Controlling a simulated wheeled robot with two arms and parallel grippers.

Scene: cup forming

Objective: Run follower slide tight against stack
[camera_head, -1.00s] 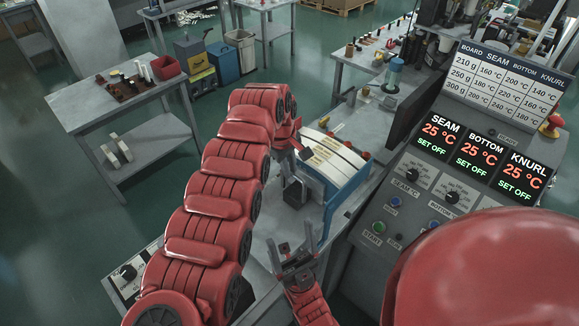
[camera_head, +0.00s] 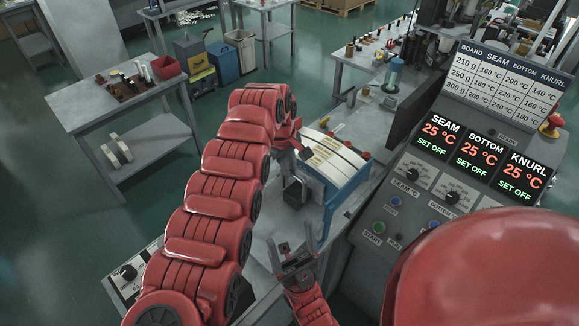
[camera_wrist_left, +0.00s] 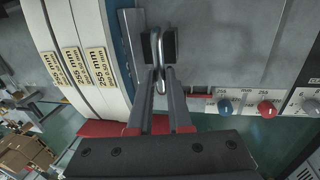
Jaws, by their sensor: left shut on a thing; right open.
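A stack of white curved blanks with tan labels (camera_head: 322,150) sits in a blue holder (camera_head: 350,190) on the bench; the stack also shows in the left wrist view (camera_wrist_left: 85,22). A grey metal plate (camera_wrist_left: 131,40), apparently the follower slide, stands beside the stack with a blue strip between them in that view. I cannot tell whether it touches the stack. My left gripper (camera_wrist_left: 156,46) is shut on its looped metal handle (camera_wrist_left: 158,62). In the head view the slide is largely hidden by my left arm. My right gripper (camera_head: 294,254) is open and empty, lower down.
The control panel (camera_head: 450,195) with red temperature readouts stands close on the right. A side table (camera_head: 90,100) with a red bin (camera_head: 166,67) is at the upper left. Grey bench surface (camera_head: 265,225) is bare around my right gripper.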

